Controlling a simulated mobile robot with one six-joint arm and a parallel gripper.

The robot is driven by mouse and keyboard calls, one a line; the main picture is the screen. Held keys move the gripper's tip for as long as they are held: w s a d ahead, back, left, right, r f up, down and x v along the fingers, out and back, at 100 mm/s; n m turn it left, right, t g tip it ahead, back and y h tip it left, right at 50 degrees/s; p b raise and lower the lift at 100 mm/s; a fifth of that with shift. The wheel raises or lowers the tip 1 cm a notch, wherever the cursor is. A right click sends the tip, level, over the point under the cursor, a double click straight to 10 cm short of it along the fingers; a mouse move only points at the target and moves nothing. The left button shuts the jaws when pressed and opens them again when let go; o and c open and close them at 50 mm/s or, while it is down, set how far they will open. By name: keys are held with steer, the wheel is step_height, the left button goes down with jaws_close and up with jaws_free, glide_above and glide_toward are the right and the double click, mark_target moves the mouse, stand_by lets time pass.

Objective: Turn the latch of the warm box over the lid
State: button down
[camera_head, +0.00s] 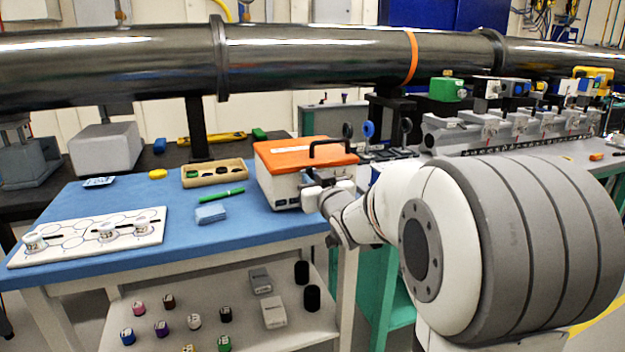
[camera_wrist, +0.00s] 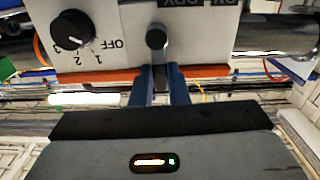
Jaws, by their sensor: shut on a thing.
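The warm box (camera_head: 275,187) is a white box with a shut orange lid (camera_head: 290,154), at the right end of the blue-topped bench. A black handle stands on the lid. In the wrist view, upside down, the box front (camera_wrist: 200,30) shows a black dial marked OFF, 1, 2, 3 and the orange lid edge (camera_wrist: 100,77). The dark, round-ended latch (camera_wrist: 156,38) is on this front, beside the dial. My gripper (camera_wrist: 160,72), with blue fingers, is shut on the latch near the lid edge; the fingers hide part of it. In the head view my wrist covers the box's front right.
On the blue bench (camera_head: 140,255) are a white patterned board (camera_head: 80,238) with small vials, a blue pad (camera_head: 210,214), a green pen (camera_head: 222,194) and a wooden tray (camera_head: 214,182). A large dark pipe (camera_head: 320,55) runs behind.

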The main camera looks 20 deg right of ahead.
steer(key=shift+f, duration=0.1)
stand_by(0.3)
steer(key=c, duration=1.4)
jaws_free()
steer(key=shift+s, duration=0.1)
steer(key=s+p, duration=0.1)
steer(key=s, duration=0.6)
steer(key=shift+s+d, duration=0.3)
steer(key=shift+d, duration=0.1)
